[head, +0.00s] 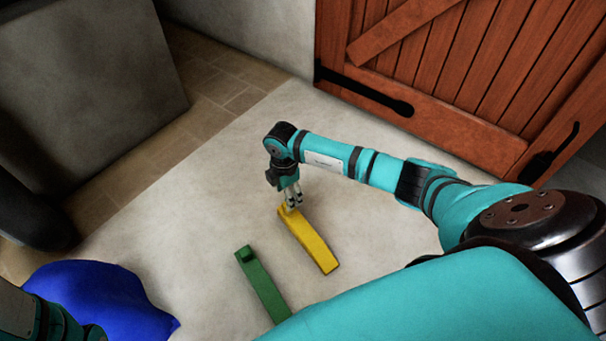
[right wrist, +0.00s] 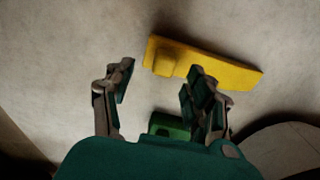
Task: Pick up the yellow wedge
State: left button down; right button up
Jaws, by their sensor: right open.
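The yellow wedge (head: 310,243) lies on the pale floor in the head view, with a small raised block at its far end. My right gripper (head: 292,198) points down at that far end. The head view does not settle whether they touch. In the right wrist view the gripper (right wrist: 158,80) is open, with nothing between its fingers. The yellow wedge (right wrist: 225,68) lies beyond the fingers there, up and to the right, its raised block near the right finger. Part of my left arm shows at the lower left of the head view; its fingers are not visible.
A green wedge (head: 264,287) lies left of the yellow one; it shows partly behind the right finger in the wrist view (right wrist: 165,124). A blue, cloth-like heap (head: 100,298) is at lower left. A wooden door (head: 470,75) and a grey block (head: 90,90) stand behind. Floor between is clear.

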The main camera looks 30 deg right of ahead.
jog(key=shift+f, duration=0.4)
jog(key=f+b, duration=0.5)
jog(key=shift+s+a, duration=0.1)
jog(key=shift+s, duration=0.2)
jog(key=shift+r, duration=0.1)
grip_shut()
